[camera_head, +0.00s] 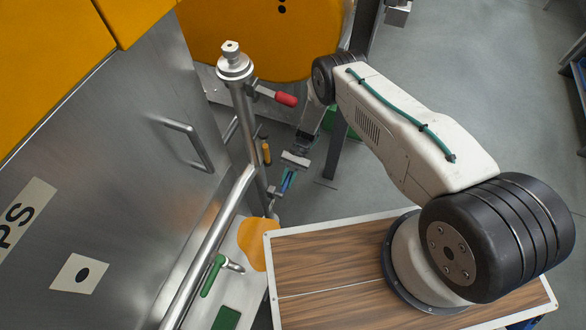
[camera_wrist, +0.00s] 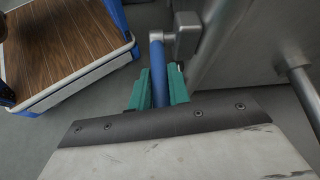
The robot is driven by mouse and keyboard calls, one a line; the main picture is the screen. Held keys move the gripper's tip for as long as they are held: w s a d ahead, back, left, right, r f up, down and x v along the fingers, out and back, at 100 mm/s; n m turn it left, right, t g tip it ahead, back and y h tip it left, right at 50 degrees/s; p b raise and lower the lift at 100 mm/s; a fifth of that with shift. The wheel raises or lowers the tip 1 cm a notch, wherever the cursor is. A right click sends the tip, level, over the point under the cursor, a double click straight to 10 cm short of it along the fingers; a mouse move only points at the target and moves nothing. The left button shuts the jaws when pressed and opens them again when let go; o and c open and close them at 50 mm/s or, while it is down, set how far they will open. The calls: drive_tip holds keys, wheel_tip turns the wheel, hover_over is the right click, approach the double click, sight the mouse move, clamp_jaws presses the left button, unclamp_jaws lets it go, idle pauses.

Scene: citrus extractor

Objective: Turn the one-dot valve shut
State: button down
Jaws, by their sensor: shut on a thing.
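My gripper (camera_head: 288,178) is low beside the steel standpipe (camera_head: 246,120) in the head view. Its teal fingers are shut on a blue valve handle (camera_wrist: 158,70), which runs lengthwise between them in the wrist view (camera_wrist: 158,84). The handle joins a metal valve fitting (camera_wrist: 187,35) at its far end. A plate with one black dot (camera_head: 78,273) is on the steel cabinet at lower left; I cannot tell which valve it marks. Other handles are red (camera_head: 286,99), yellow (camera_head: 266,153) and green (camera_head: 212,276).
The steel cabinet (camera_head: 110,150) with a bar handle (camera_head: 190,142) fills the left. A sloping pipe (camera_head: 212,245) runs down in front of it. An orange patch (camera_head: 252,243) lies near my wood-topped base. Open grey floor (camera_head: 480,90) is at upper right.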

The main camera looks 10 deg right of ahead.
drive_tip(key=shift+w+a+f+g+y, duration=0.2)
drive_tip(key=shift+a+g+y, duration=0.1)
drive_tip(key=shift+y, duration=0.1)
drive_tip(key=shift+w+d, duration=0.1)
drive_tip(key=shift+d, duration=0.05)
drive_tip(key=shift+w+d, duration=0.15)
drive_tip(key=shift+w, duration=0.05)
drive_tip(key=c, duration=1.3)
unclamp_jaws()
drive_tip(key=shift+d, duration=0.1)
drive_tip(key=shift+c, duration=0.2)
drive_tip(key=shift+s, duration=0.1)
drive_tip(key=v, duration=0.7)
drive_tip(key=shift+w+d, duration=0.2)
drive_tip(key=shift+w, duration=0.1)
drive_tip(key=shift+s+r, duration=0.1)
